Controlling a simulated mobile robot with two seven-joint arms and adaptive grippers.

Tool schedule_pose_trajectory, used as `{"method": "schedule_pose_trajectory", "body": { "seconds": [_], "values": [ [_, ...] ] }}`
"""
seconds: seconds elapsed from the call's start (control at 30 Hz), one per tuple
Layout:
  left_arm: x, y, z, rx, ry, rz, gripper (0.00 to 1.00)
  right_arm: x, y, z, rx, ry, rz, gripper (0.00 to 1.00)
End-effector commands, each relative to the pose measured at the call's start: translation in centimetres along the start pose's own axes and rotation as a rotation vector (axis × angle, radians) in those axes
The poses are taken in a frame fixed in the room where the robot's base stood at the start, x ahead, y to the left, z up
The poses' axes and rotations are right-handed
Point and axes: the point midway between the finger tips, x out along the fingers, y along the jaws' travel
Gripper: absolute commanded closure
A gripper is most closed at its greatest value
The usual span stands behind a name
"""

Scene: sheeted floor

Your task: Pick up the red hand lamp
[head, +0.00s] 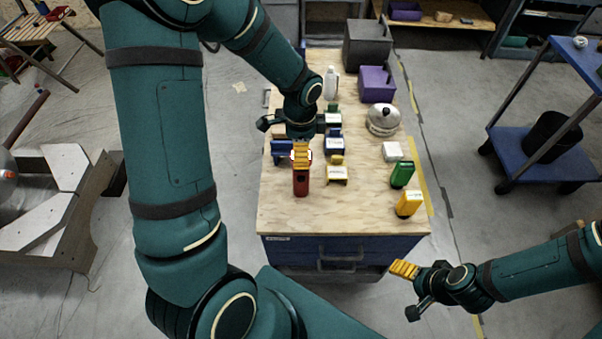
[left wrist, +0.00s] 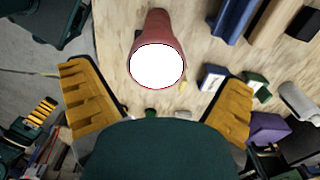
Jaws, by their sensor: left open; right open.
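The red hand lamp (head: 301,184) is on the wooden top of the workbench, toward its left front. Its round white face and red body (left wrist: 162,27) show in the left wrist view, with the white face toward the camera. My left gripper (head: 302,157) is at the lamp's upper end and hides part of it in the head view. In the left wrist view its yellow fingers (left wrist: 155,88) are spread wide, one on each side of the lamp, with visible gaps. My right gripper (head: 405,269) is open and empty, off the bench's front right corner.
A blue holder (head: 281,151) and a yellow holder (head: 337,174) stand close to the lamp. Green (head: 402,174) and yellow (head: 408,204) items, a pot (head: 383,120), a purple bin (head: 376,84) and a white bottle (head: 331,83) are also on the bench. The front middle is clear.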

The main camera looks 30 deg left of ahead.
Motion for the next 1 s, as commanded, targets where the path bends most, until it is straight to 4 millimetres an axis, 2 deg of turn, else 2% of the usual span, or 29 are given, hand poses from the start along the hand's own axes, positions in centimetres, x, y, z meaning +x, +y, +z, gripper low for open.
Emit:
{"method": "schedule_pose_trajectory", "body": {
  "seconds": [0.1,0.23,0.57,0.7,0.8,1.0],
  "values": [
    [2.1,0.4,-0.1,0.003,-0.002,0.002,0.01,0.7,0.3,0.2,-0.001,-0.005,0.0,0.19],
    [3.6,0.4,-0.1,0.001,-0.001,0.001,0.01,1.0,0.4,0.4,-0.002,-0.009,-0.001,0.19],
    [4.2,0.4,-0.1,0.001,0.0,0.0,0.01,1.0,0.4,0.5,-0.003,-0.01,-0.001,0.19],
    [4.2,0.4,-0.1,0.001,0.0,0.0,0.5,1.0,0.4,0.5,-0.003,-0.01,-0.001,0.19],
    [4.2,0.4,-0.1,0.001,0.0,0.0,0.81,1.0,0.4,0.5,-0.003,-0.01,-0.001,0.19],
    [4.1,0.4,-0.1,0.001,0.0,0.0,0.81,1.0,0.4,0.5,-0.003,-0.01,-0.001,0.19]
  ]
}}
